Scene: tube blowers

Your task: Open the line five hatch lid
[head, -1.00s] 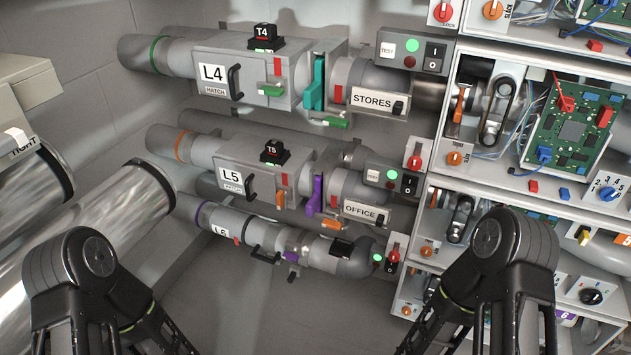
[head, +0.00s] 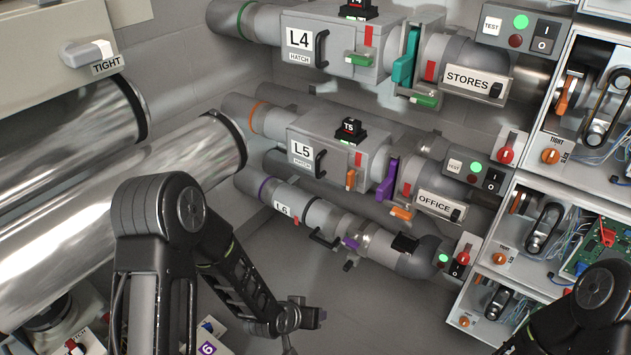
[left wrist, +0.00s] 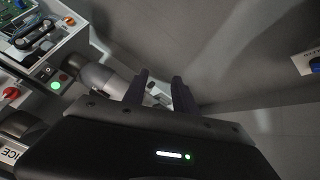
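The line five hatch is a grey box (head: 332,152) on the middle tube, with a white L5 label (head: 302,153). A black handle (head: 320,164) is on its front, with a red tab (head: 358,160) and an orange latch (head: 350,180) to the right. The lid looks shut. My left gripper (head: 312,318) is below and apart from the L5 box, low in the head view. In the left wrist view its two dark fingers (left wrist: 161,90) are spread with nothing clearly between them. My right gripper is out of view; only part of that arm shows.
The L4 box (head: 335,42) is above, and the L6 tube (head: 283,211) runs below L5. A purple slide (head: 388,180) and OFFICE plate (head: 434,203) are to the right. Large shiny tubes (head: 180,165) crowd the left. Open floor space lies below L6.

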